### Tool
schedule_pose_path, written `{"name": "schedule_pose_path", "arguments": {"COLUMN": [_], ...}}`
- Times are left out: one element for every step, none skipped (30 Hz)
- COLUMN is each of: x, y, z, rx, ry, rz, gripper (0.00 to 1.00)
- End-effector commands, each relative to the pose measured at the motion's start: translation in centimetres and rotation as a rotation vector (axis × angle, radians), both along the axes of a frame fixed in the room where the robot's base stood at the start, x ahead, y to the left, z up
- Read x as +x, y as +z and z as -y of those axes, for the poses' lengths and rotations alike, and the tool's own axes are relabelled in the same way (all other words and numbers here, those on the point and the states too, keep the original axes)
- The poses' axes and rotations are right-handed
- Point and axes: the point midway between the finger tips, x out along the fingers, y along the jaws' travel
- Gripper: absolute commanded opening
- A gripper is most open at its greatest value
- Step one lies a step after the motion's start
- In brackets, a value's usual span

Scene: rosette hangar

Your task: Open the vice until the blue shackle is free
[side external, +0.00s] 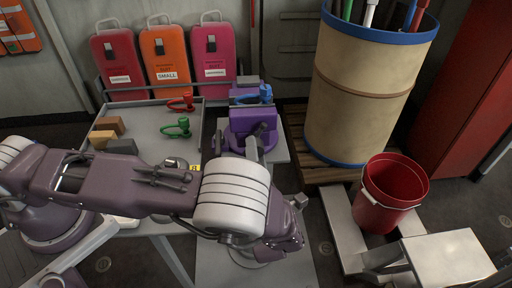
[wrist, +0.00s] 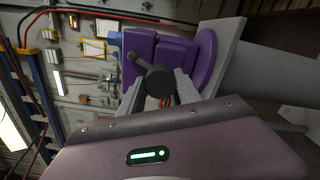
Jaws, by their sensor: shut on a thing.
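The purple vice (side external: 250,128) stands on a small grey stand right of the tray table; it also shows in the wrist view (wrist: 205,55). The blue shackle (side external: 264,92) sits at the vice's far end in the side view, at its jaws; whether it is clamped tight is hard to tell. The vice's dark handle (wrist: 158,82) is in the wrist view, between the fingers. My gripper (wrist: 160,92) is shut on this handle. In the side view my arm hides the fingers and most of the handle.
A grey tray (side external: 150,145) holds a red shackle (side external: 182,103), a green shackle (side external: 178,128) and several blocks. Red and orange cases (side external: 165,55) stand behind it. A large tan drum (side external: 365,90) and a red bucket (side external: 391,195) stand to the right of the vice.

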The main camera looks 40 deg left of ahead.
Motion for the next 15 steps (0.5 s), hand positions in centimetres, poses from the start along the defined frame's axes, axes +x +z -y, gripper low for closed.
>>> {"name": "schedule_pose_path", "arguments": {"x": [-0.07, -0.11, -0.11, -0.11, -0.13, -0.14, -0.14, -0.16, -0.17, -0.18, -0.19, -0.2, -0.21, -0.21, -0.21], "y": [-0.01, -0.03, -0.03, -0.02, -0.03, -0.04, -0.04, -0.04, -0.04, -0.04, -0.04, -0.04, -0.04, -0.04, -0.04], "z": [0.07, 0.09, 0.13, 0.15, 0.13, 0.13, 0.14, 0.15, 0.17, 0.17, 0.18, 0.2, 0.2, 0.21, 0.22], "rx": [-0.07, -0.127, -0.205, -0.263, -0.32, -0.396, -0.451, -0.507, -0.582, -0.638, -0.689, -0.749, -0.788, -0.818, -0.848], "ry": [0.0, 0.0, -0.001, -0.002, -0.001, 0.0, 0.0, 0.0, 0.0, 0.0, 0.0, 0.0, 0.0, 0.0, 0.0], "rz": [0.07, 0.127, 0.204, 0.262, 0.319, 0.393, 0.449, 0.505, 0.579, 0.635, 0.686, 0.747, 0.785, 0.815, 0.845], "gripper": [0.0, 0.0, 0.0, 0.0, 0.0, 0.0, 0.0, 0.0, 0.0, 0.0, 0.0, 0.0, 0.0, 0.0, 0.0]}}
